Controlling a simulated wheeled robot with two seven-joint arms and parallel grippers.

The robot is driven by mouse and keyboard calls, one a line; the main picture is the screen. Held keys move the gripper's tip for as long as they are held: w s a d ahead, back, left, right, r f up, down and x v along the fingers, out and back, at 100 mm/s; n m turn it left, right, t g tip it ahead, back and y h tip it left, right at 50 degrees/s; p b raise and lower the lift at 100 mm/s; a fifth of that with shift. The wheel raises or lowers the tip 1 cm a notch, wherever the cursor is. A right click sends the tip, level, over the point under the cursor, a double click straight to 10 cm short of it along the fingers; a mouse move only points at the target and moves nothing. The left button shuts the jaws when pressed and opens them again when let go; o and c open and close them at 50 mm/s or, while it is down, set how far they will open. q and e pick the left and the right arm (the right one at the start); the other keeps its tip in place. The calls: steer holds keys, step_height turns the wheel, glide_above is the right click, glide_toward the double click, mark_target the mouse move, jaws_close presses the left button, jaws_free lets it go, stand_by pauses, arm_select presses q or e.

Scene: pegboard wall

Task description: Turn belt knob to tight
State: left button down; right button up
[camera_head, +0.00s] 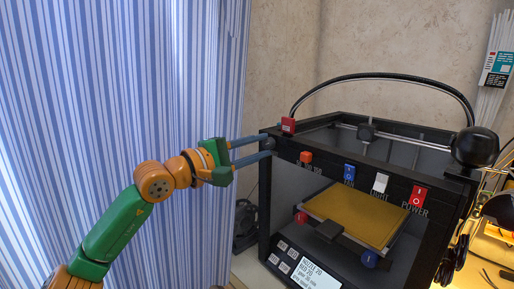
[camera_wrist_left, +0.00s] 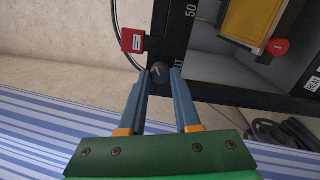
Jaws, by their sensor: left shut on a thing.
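The belt knob is a small dark round knob with a light mark on it, on the corner of the black printer frame. In the left wrist view the belt knob (camera_wrist_left: 160,71) sits between the fingertips. My left gripper (camera_head: 264,141) reaches in from the left at the printer's upper left front corner. Its two blue-grey fingers (camera_wrist_left: 160,76) are closed on the knob's sides. In the head view the fingers largely hide the knob, and its setting is not readable. My right gripper is in neither view.
The black printer (camera_head: 392,150) holds a yellow bed (camera_head: 352,216). A red tagged block (camera_head: 288,125) stands on its top near the gripper. Its front beam carries coloured switches, including a red power switch (camera_head: 417,196). A striped curtain (camera_head: 130,80) hangs behind my arm.

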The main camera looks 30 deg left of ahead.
arm_select(q)
steer(key=shift+r, duration=0.1)
steer(key=c, duration=0.6)
jaws_free()
steer(key=shift+w, duration=0.1)
steer(key=b+v, duration=0.5)
steer(key=v, duration=0.2)
